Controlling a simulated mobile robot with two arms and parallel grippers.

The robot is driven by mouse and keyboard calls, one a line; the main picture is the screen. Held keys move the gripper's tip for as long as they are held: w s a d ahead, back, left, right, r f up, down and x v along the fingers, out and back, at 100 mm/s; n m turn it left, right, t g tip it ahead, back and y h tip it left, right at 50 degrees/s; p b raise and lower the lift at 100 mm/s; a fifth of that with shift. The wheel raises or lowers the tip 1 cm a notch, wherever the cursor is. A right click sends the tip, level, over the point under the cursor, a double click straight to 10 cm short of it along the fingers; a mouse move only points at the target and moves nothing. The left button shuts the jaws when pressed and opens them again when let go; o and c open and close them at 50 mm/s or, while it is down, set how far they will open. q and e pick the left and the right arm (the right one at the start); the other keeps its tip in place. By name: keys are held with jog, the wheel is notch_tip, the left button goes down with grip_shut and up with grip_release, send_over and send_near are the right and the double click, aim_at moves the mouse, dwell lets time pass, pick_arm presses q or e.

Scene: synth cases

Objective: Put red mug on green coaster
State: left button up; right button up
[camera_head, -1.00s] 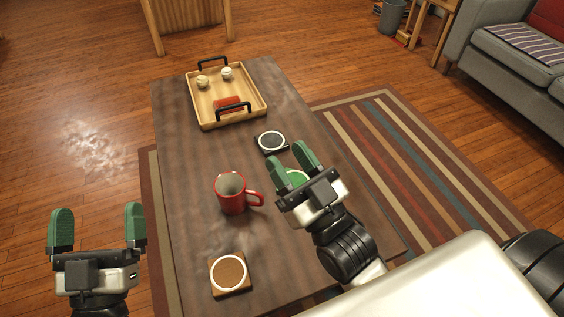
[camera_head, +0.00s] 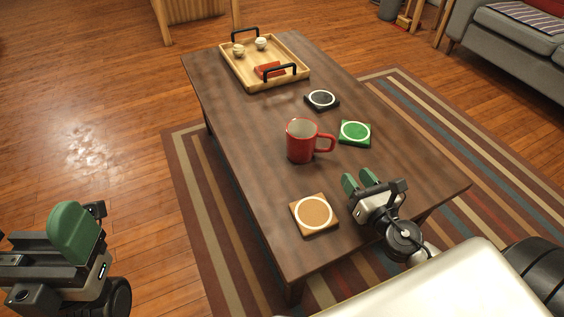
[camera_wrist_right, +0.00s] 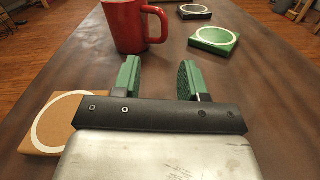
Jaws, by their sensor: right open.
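The red mug (camera_head: 300,146) stands upright on the brown table, its handle to the right; it also shows in the right wrist view (camera_wrist_right: 124,30). The green coaster (camera_head: 354,133), square with a white ring, lies bare just right of the handle; the wrist view shows it at upper right (camera_wrist_right: 215,40). My right gripper (camera_head: 358,181) is open and empty over the near right of the table, nearer than mug and coaster; its fingers (camera_wrist_right: 158,76) point toward the gap between them. My left gripper (camera_head: 60,238) is off the table at lower left, partly cut off, with one finger clearly visible and nothing beside it.
An orange-brown coaster (camera_head: 314,215) lies near the front, left of my right gripper. A black coaster (camera_head: 321,99) lies beyond the mug. A wooden tray (camera_head: 245,71) with black handles and small items stands at the far end. The table's left side (camera_head: 235,125) is clear.

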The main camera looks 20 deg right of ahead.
aim_at(334, 146)
jog(key=shift+d+f+n, duration=0.15)
jog(key=shift+f+n, duration=0.05)
jog(key=shift+n, duration=0.3)
jog(key=shift+w, duration=0.3)
jog(key=w+p, duration=0.1)
jog(key=w, duration=0.3)
jog(key=shift+w+d, duration=0.1)
jog(key=shift+w, duration=0.15)
jog(key=shift+w+b, duration=0.3)
jog(key=shift+w, duration=2.5)
grip_shut()
